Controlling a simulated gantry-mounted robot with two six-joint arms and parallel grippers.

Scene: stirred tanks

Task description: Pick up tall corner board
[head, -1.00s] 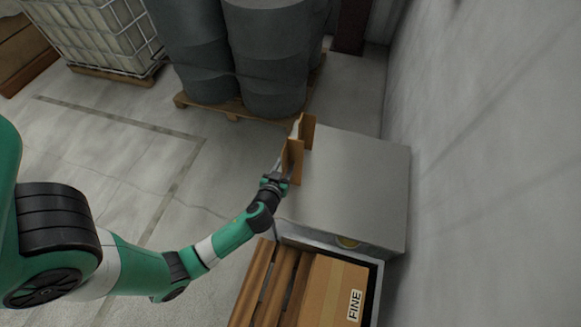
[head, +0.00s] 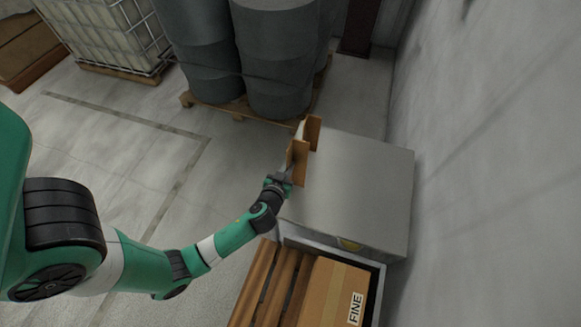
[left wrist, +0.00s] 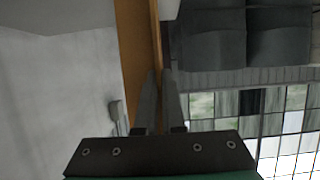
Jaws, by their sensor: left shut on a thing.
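The tall corner board (head: 298,160) is a brown, upright, angled piece at the left edge of a grey box-shaped cabinet. My left gripper (head: 288,171) is shut on its near panel. In the left wrist view the board (left wrist: 133,55) runs up from the fingers, and the left gripper (left wrist: 160,76) has its two fingers close together at the board's edge. The board's lower end is hidden, so I cannot tell whether it touches anything below. My right gripper does not show.
The grey cabinet (head: 355,190) stands against the right wall. Dark drums (head: 275,65) stand on a pallet (head: 237,113) behind the board. A carton marked FINE (head: 330,295) lies in front of the cabinet. The floor to the left is open.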

